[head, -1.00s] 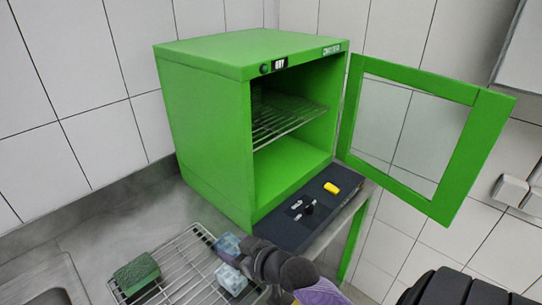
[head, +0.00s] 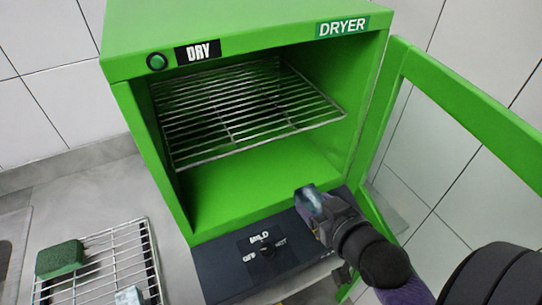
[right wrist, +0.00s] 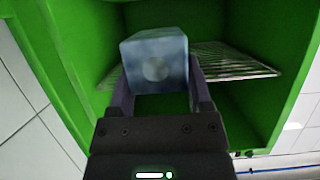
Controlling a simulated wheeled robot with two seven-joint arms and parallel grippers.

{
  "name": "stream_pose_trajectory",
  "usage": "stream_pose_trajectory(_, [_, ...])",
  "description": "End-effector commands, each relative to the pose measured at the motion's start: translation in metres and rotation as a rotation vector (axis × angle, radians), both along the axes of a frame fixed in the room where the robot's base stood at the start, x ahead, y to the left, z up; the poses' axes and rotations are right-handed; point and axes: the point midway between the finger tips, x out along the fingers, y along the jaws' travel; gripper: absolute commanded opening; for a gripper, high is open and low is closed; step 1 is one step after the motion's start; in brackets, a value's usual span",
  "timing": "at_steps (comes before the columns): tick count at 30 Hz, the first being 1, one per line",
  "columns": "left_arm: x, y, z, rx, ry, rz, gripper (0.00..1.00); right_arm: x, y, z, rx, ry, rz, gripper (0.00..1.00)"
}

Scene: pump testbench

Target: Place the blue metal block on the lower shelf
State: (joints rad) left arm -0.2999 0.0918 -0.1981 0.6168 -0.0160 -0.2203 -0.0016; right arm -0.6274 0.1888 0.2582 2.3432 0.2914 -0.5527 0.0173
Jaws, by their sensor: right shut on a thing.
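My right gripper (head: 322,208) is shut on a blue metal block (head: 311,201). It holds the block in front of the green dryer's open mouth, above the dark front panel. In the right wrist view the block (right wrist: 155,62) sits between the two fingers, with a round pale spot on its near face. The dryer (head: 150,128) has a wire shelf (head: 240,112) in its upper part and a bare green floor (head: 250,190) below. Another pale blue block (head: 130,296) lies on the drying rack, cut off by the bottom edge. My left gripper is not in view.
The dryer door (head: 470,110) stands open on the right, close to my right arm. The dark control panel (head: 225,272) with a knob lies under the opening. A wire drying rack (head: 112,262) with a green sponge (head: 60,258) is at lower left.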

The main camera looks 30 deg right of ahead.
Motion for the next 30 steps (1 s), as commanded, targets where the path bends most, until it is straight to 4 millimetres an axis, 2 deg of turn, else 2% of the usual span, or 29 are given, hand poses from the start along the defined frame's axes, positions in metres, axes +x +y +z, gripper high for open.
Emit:
stream_pose_trajectory(1, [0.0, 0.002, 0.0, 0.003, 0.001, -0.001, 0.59, 0.018, -0.001, 0.003, -0.001, -0.012, 0.0, 0.0])
stream_pose_trajectory(9, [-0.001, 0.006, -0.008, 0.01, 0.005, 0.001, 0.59, 0.115, -0.007, 0.001, 0.0, -0.006, 0.0, 0.0])
stream_pose_trajectory(15, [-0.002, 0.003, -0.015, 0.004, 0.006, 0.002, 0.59, 0.163, -0.009, 0.0, -0.001, -0.004, 0.0, 0.0])
stream_pose_trajectory(17, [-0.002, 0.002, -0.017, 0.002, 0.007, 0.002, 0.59, 0.174, -0.01, 0.0, -0.001, -0.003, 0.0, 0.0])
stream_pose_trajectory(19, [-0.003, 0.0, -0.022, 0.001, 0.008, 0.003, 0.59, 0.171, -0.01, -0.017, 0.0, 0.002, 0.001, 0.0])
stream_pose_trajectory(23, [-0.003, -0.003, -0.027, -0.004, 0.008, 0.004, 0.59, 0.171, -0.01, -0.032, 0.0, 0.001, 0.001, 0.0])
stream_pose_trajectory(27, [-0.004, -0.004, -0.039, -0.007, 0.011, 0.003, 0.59, 0.171, -0.01, -0.063, -0.001, 0.001, 0.0, 0.0])
stream_pose_trajectory(30, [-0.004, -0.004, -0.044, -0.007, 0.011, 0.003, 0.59, 0.177, -0.01, -0.071, 0.0, -0.003, 0.0, 0.0])
